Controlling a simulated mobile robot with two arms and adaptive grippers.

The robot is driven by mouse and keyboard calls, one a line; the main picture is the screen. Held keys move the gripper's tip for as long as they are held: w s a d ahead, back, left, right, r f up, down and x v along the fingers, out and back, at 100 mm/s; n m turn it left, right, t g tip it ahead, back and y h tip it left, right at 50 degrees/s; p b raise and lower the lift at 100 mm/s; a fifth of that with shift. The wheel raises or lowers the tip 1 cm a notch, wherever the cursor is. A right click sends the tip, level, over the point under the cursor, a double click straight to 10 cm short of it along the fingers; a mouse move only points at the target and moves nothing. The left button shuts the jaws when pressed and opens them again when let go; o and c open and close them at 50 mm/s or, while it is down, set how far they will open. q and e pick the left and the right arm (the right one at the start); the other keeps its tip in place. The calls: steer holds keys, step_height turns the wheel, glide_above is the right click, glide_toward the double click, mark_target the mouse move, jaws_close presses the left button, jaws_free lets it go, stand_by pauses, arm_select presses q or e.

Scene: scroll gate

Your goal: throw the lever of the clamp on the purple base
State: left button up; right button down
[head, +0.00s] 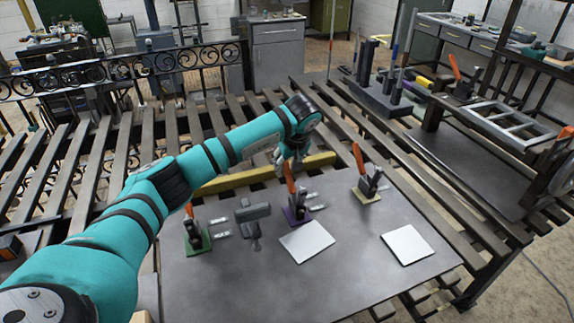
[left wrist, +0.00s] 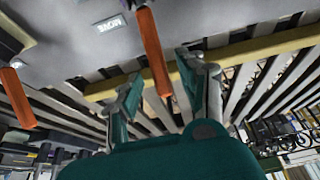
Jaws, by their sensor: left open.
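The clamp on the purple base (head: 296,215) stands mid-table in the head view, its orange lever (head: 291,184) pointing up. My left gripper (head: 290,165) is above it, fingers pointing down around the lever's upper end. In the left wrist view my left gripper (left wrist: 165,78) is open, and an orange lever (left wrist: 154,45), apparently the same one, reaches between its fingers. I cannot tell whether a finger touches it. My right gripper is not in view.
Similar clamps stand on a green base (head: 196,245) and a tan base (head: 367,195), levers raised. A grey tool-like part (head: 252,213) is beside the purple base. Pale plates (head: 307,241) (head: 407,244) lie nearer. A yellow bar (head: 230,181) runs behind.

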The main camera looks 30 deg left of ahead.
arm_select(q)
steer(key=shift+x, duration=1.15)
steer(key=shift+w, duration=0.1)
jaws_close()
